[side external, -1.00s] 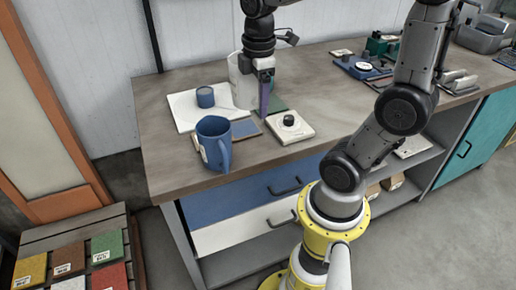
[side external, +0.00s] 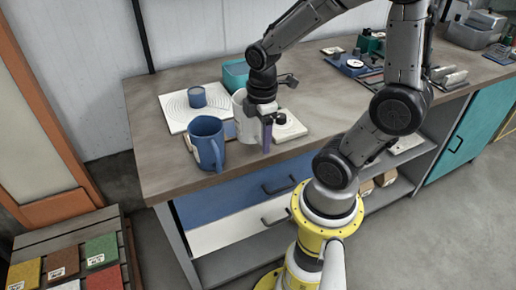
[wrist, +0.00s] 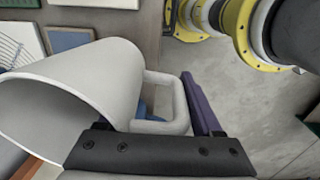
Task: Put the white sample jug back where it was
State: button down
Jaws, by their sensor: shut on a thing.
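The white sample jug (side external: 239,108) is near the front edge of the workbench, right of the blue jug. My gripper (side external: 267,132) is at its right side, shut on its handle. The wrist view shows the white jug's body (wrist: 85,90) at the left and its looped handle beside the purple finger of my gripper (wrist: 188,108). The jug looks about upright in the side view. I cannot tell whether its base touches the bench. My gripper and wrist cover part of it.
A blue jug (side external: 206,146) stands close on the left. Behind it, a blue cup (side external: 197,97) sits on a white ringed board (side external: 179,117). A teal container (side external: 233,74) is behind the white jug. A pale plate with a black knob (side external: 281,119) is just right of my gripper.

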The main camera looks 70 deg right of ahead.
jog(key=shift+f, duration=2.2)
jog(key=shift+f, duration=0.15)
jog(key=shift+c, duration=0.2)
grip_release()
jog(key=r, duration=1.2)
jog(key=shift+s+a+r, duration=0.1)
jog(key=shift+s+a, duration=0.1)
jog(key=shift+a, duration=0.05)
jog(key=shift+a+r+m, duration=0.25)
jog(key=shift+r+m, duration=0.05)
jog(key=s+a+r+m+t, duration=0.3)
jog(key=a+r+m+t, duration=0.1)
jog(key=m, duration=0.4)
jog(key=shift+a+t, duration=0.6)
jog(key=shift+a, duration=0.75)
